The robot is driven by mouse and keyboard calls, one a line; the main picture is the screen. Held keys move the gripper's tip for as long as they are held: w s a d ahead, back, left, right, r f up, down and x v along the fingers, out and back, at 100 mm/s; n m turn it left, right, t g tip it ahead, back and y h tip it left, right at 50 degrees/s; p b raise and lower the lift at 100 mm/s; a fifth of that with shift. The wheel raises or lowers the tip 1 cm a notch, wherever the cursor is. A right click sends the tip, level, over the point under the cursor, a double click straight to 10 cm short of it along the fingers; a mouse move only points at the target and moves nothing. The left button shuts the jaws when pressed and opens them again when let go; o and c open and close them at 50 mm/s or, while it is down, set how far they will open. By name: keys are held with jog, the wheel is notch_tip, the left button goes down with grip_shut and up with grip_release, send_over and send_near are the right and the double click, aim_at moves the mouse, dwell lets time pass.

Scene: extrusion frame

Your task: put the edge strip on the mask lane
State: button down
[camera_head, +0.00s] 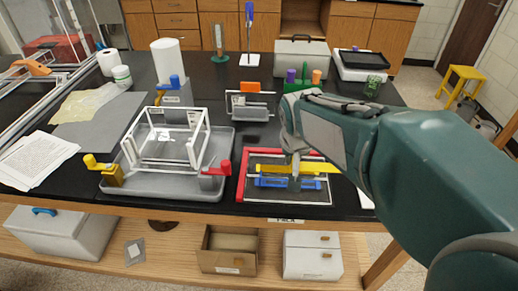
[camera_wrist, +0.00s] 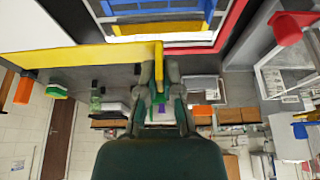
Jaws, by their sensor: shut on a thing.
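My gripper (camera_head: 296,160) is shut on the raised tab of a yellow strip, taken as the edge strip (camera_head: 318,168). The wrist view shows the fingers (camera_wrist: 159,78) on both sides of that tab, with the yellow strip (camera_wrist: 85,54) running out to the left. In the head view the strip lies across the dark board (camera_head: 285,197) with a red L-shaped border (camera_head: 243,172), behind a blue bar (camera_head: 275,183). The wrist view also shows the blue bars (camera_wrist: 155,18). I cannot tell whether the strip touches the board, nor which marking is the mask lane.
A grey tray (camera_head: 215,190) holding a white open frame (camera_head: 160,150) stands left of the board, with a red clamp (camera_head: 216,171) near the board's edge. A small framed stand (camera_head: 250,105) and a green holder with coloured pieces (camera_head: 300,86) stand behind.

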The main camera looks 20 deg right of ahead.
jog(key=w+f, duration=0.2)
jog(key=w, duration=0.1)
send_over(263, 165)
jog(key=s, duration=0.2)
jog(key=f, duration=0.6)
jog(key=shift+w+a+f, duration=0.1)
jog(key=shift+a+f, duration=0.2)
jog(key=shift+f, duration=0.05)
jog(key=shift+w+d+f, duration=0.2)
jog(key=shift+w+f, duration=0.15)
jog(key=shift+f, duration=0.1)
notch_tip(263, 165, down, 3)
jog(key=shift+a+r, duration=0.15)
jog(key=shift+r, duration=0.05)
jog(key=shift+a+f, duration=0.15)
jog(key=shift+f, duration=0.1)
jog(key=shift+a, duration=0.2)
jog(key=shift+d, duration=0.1)
jog(key=c, duration=0.8)
grip_release()
jog(key=shift+d, duration=0.25)
